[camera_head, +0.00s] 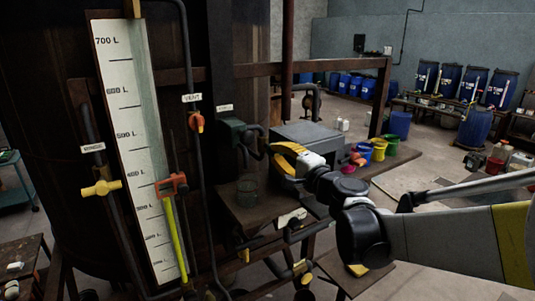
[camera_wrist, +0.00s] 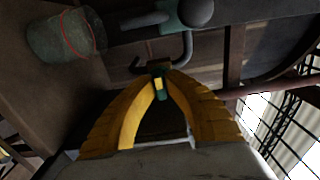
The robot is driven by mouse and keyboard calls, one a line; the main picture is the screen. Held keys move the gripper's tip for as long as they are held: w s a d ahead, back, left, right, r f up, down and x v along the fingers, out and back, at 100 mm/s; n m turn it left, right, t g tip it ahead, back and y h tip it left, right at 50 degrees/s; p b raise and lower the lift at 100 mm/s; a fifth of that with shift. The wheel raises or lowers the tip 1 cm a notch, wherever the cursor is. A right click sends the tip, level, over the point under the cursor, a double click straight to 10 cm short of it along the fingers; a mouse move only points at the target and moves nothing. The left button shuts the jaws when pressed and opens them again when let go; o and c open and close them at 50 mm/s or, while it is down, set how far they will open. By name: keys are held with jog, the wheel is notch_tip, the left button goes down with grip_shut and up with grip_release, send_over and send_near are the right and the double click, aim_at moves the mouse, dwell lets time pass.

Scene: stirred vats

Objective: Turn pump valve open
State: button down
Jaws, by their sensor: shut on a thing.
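My yellow gripper (camera_head: 272,152) is at the bench beside the vat, close to the dark green pump (camera_head: 233,134) and its curved pipe. In the wrist view its two fingertips (camera_wrist: 161,74) meet around a small dark green piece with a yellow face (camera_wrist: 159,84), which seems to be the pump valve's handle. The fingers hide most of it, so I cannot tell its turn angle. The green pump body (camera_wrist: 192,12) and grey curved pipe (camera_wrist: 187,48) lie just beyond the fingertips. In the head view the valve itself is hidden by my gripper.
A glass-like container (camera_head: 247,190) stands on the bench left of my gripper. A grey box (camera_head: 307,136) is behind it, with coloured buckets (camera_head: 379,150) to the right. The vat's level scale (camera_head: 137,140), an orange vent valve (camera_head: 197,123) and a yellow valve (camera_head: 101,188) are at left.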

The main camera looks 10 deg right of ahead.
jog(key=shift+n, duration=0.3)
jog(key=n+b, duration=0.2)
jog(key=n, duration=0.1)
jog(key=shift+n+b, duration=0.55)
jog(key=shift+n, duration=1.35)
jog(key=c, duration=1.4)
grip_release()
jog(key=shift+w, duration=0.1)
jog(key=shift+c, duration=0.2)
jog(key=v, duration=1.2)
